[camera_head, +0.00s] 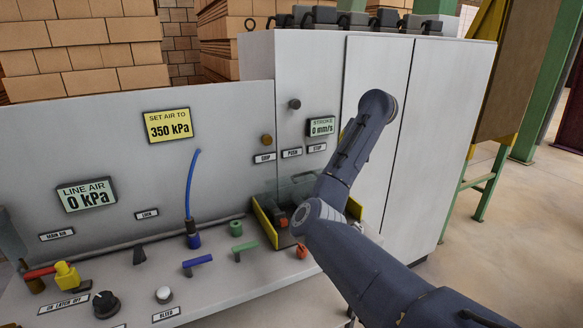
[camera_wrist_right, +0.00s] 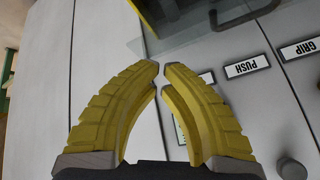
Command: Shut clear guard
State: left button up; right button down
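The clear guard (camera_head: 300,186) is a see-through panel above a yellow-sided bay (camera_head: 265,222) in the console, partly hidden behind my right arm in the head view. In the right wrist view a clear pane with a pale edge (camera_wrist_right: 188,32) shows just beyond my fingertips; I cannot tell whether they touch it. My right gripper (camera_wrist_right: 161,68) has its yellow fingertips drawn together with only a sliver between them, and nothing is held. It is hidden in the head view. My left gripper is not in view.
The GRIP, PUSH and STOP labels (camera_head: 291,153) are on the upright panel behind. A blue hose (camera_head: 190,180), blue lever (camera_head: 197,261), green lever (camera_head: 245,246), black knob (camera_head: 105,304) and yellow-red valve (camera_head: 66,274) crowd the console left of the bay. Tall grey cabinet doors (camera_head: 435,130) stand right.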

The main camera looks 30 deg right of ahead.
jog(key=w+a+r+n+y, duration=0.1)
jog(key=w+a+n, duration=0.5)
jog(key=a, duration=0.4)
jog(key=x, duration=0.9)
jog(key=shift+s+f, duration=0.1)
jog(key=shift+f, duration=0.2)
